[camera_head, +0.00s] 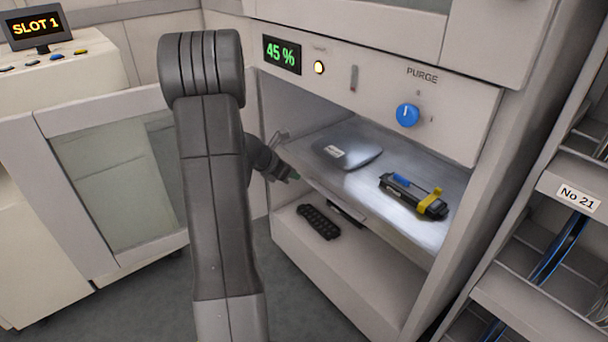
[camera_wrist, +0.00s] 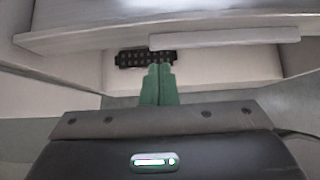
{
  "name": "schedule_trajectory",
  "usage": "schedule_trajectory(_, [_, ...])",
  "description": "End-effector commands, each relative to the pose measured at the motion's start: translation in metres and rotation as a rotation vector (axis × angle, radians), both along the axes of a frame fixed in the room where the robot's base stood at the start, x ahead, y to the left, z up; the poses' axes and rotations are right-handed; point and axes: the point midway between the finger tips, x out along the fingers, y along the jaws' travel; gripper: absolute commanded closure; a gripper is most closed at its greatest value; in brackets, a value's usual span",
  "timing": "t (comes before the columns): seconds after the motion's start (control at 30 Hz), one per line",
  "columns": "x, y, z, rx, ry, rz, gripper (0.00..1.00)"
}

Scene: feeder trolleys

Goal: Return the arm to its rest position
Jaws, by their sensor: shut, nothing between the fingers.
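My arm rises through the middle of the head view and hides part of the cabinet's left side. My gripper (camera_head: 291,175) is at the front left of the cabinet's metal shelf, close to its front edge. In the wrist view my gripper (camera_wrist: 159,70) shows two green fingers pressed together with nothing between them. A black studded strip (camera_wrist: 146,58) appears beyond the fingertips, below the shelf edge. The same black strip (camera_head: 319,222) lies in the lower compartment in the head view.
The metal shelf (camera_head: 330,188) holds a grey flat item (camera_head: 348,151) and a black device with a yellow band (camera_head: 414,196). A panel with a blue PURGE knob (camera_head: 407,115) hangs above. A glazed door (camera_head: 117,186) stands left, a rack labelled No 21 (camera_head: 578,198) right.

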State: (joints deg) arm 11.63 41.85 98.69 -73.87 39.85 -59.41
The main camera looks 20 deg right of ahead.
Motion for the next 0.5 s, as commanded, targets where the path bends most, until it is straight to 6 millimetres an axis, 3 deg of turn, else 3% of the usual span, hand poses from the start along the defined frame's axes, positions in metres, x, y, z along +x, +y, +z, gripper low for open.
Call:
schedule_trajectory(0.03, [-0.002,0.009,0.012,0.0,0.0,0.003,1.0])
schedule_trajectory(0.2, [-0.01,0.031,0.033,0.001,0.002,0.003,1.0])
schedule_trajectory(0.5, [-0.015,0.044,0.044,0.002,0.004,0.0,1.0])
